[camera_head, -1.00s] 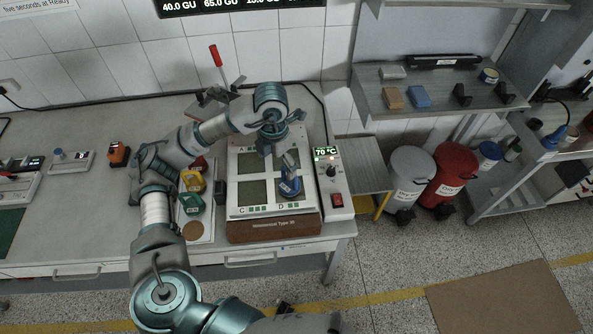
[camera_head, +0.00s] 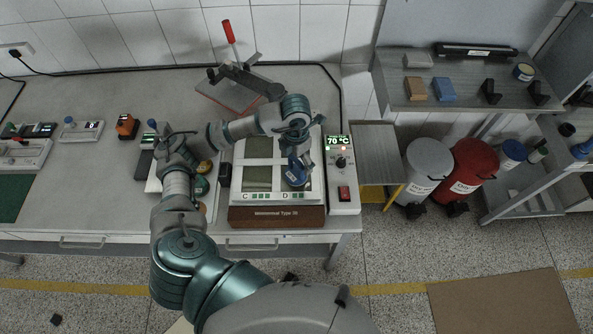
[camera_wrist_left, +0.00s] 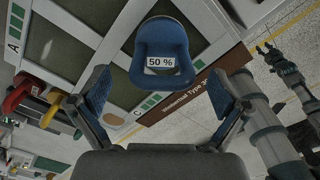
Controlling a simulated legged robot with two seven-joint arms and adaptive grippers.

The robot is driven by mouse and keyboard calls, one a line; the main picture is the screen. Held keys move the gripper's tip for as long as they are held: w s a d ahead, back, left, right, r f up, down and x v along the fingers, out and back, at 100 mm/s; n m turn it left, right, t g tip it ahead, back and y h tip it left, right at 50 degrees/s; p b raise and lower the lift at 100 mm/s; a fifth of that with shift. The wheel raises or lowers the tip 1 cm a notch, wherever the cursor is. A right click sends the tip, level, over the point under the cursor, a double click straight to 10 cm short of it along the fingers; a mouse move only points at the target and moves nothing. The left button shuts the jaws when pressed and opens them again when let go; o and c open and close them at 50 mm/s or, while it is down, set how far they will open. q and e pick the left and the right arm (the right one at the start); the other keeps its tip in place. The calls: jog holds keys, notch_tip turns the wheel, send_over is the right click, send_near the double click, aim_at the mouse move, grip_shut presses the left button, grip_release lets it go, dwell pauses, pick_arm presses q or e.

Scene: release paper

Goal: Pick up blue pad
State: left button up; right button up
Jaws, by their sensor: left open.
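A blue pad-like piece with a loop handle and a "50 %" label (camera_wrist_left: 162,45) sits on the heater's plate near mark D. It also shows in the head view (camera_head: 295,178), partly covered by my gripper. My left gripper (camera_head: 297,152) is above it, pointing down. In the left wrist view the open fingers of my left gripper (camera_wrist_left: 160,92) stand either side of the view below the piece, apart from it. A flat blue block (camera_head: 443,91) lies on the wall shelf at right. In the wrist view another teal gripper, seemingly my right one (camera_wrist_left: 284,68), hangs over the floor.
The heater (camera_head: 278,217) has a control box (camera_head: 342,190) reading 70 °C at its right. A press with a red handle (camera_head: 240,90) stands behind. Green and yellow pieces stand left of the heater. Bins (camera_head: 468,172) stand on the floor at right.

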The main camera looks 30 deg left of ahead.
aim_at(296, 172)
pick_arm(q)
jog(key=shift+f+p, duration=0.5)
jog(key=shift+f, duration=2.2)
jog(key=shift+s, duration=0.1)
jog(key=c, duration=1.6)
jog(key=shift+c, duration=1.3)
jog(key=shift+r, duration=0.2)
